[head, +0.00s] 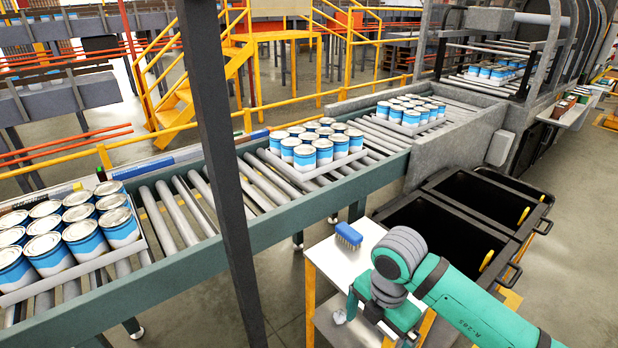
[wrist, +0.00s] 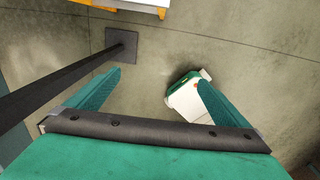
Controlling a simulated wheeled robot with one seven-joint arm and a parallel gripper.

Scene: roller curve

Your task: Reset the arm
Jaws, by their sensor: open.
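My green arm (head: 455,300) reaches in from the lower right of the head view, bent at a grey joint, over the area of a small white-topped stand. In the wrist view my gripper (wrist: 153,90) is open. Its two green fingers are wide apart, with nothing between them but the grey floor and part of a white and green item lower down. In the head view the gripper is partly hidden by the arm, and its fingertips are hard to make out.
The roller conveyor (head: 185,212) carries trays of blue-and-white cans (head: 318,150). Black bins (head: 440,235) stand behind the arm.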

